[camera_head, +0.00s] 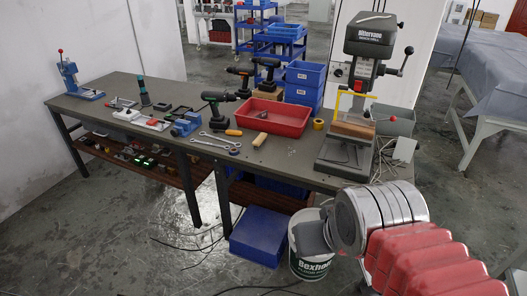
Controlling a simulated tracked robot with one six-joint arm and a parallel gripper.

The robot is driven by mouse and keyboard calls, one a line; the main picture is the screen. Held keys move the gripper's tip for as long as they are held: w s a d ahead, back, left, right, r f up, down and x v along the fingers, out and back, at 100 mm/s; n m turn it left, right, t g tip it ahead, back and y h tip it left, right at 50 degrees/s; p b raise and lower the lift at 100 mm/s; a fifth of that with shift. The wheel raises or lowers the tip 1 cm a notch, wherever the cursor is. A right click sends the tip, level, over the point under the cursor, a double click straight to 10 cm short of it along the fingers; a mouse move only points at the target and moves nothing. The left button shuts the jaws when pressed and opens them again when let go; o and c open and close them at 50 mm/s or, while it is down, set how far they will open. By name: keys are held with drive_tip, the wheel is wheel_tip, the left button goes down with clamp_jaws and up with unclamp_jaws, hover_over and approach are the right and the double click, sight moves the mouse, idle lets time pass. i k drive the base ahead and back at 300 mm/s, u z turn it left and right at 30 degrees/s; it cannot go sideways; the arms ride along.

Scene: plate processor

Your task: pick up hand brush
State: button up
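A small pale wooden piece (260,139) lies on the grey workbench (278,163), near the front edge, just in front of the red tray. It may be the hand brush, but no bristles can be made out and it is too small to be sure. No gripper fingers can be made out in this view. A silver banded cylinder and a red ribbed part fill the lower right, in front of the bench, and I cannot tell whether they are mine.
The red tray (273,116), wrenches (216,143), cordless drills (217,100) and a drill press (365,60) crowd the bench. A white bucket (309,265) and a blue box (260,235) stand on the floor below. The floor at the left front is mostly clear, with loose cables.

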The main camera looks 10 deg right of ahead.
sight(259, 142)
drive_tip(key=k, duration=0.55)
drive_tip(key=u, duration=0.55)
drive_tip(key=i, duration=0.95)
drive_tip(key=u, duration=0.55)
drive_tip(key=i, duration=1.7)
drive_tip(key=z, duration=0.55)
